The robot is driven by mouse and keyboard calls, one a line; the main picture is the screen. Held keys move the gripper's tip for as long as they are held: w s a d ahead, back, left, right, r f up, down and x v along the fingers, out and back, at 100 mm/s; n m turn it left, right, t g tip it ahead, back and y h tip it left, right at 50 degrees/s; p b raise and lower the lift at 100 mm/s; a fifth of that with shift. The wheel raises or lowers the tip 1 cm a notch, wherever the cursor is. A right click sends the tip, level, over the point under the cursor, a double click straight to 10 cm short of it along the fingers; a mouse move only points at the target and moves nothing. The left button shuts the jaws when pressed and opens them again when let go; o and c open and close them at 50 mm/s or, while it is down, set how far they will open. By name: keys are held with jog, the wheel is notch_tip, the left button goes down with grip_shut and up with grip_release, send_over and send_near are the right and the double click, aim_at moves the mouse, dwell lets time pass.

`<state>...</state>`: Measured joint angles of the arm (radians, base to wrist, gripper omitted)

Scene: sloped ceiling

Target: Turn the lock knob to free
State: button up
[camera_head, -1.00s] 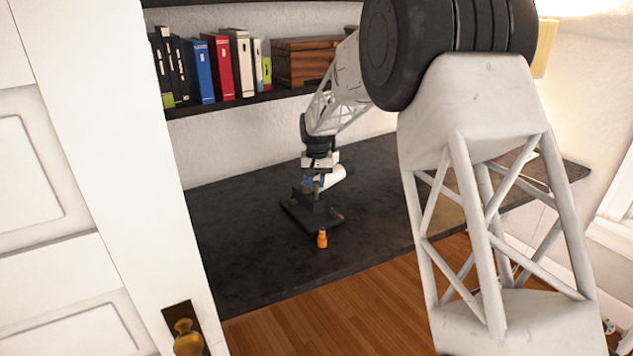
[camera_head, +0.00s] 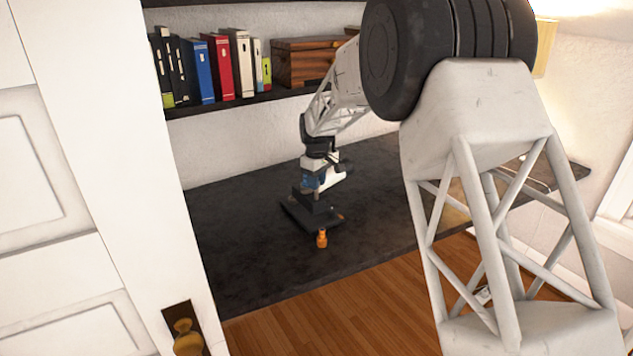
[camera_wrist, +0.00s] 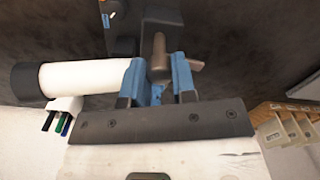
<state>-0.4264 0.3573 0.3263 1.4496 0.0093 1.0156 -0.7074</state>
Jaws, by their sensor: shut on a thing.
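A dark block-like device (camera_head: 293,211) sits on the dark tabletop. An orange piece (camera_head: 322,238) stands at its front end. My gripper (camera_head: 313,186) is above the device, with its blue fingers at the device's top. In the wrist view, the two blue fingers of my gripper (camera_wrist: 160,76) are closed on both sides of a brownish-grey knob (camera_wrist: 159,46), which sticks up between them. The lower part of the knob is hidden by the fingers. The knob's lock markings cannot be made out.
A shelf (camera_head: 215,106) with several books and a wooden box (camera_head: 303,62) hangs on the back wall. A white door (camera_head: 95,150) with a brass knob (camera_head: 187,338) stands at the left.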

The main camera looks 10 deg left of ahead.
jog(key=shift+n, duration=0.8)
jog(key=o, duration=0.9)
jog(key=shift+o, duration=0.2)
jog(key=shift+r, duration=0.1)
jog(key=shift+r, duration=3.8)
jog(key=shift+d, duration=0.1)
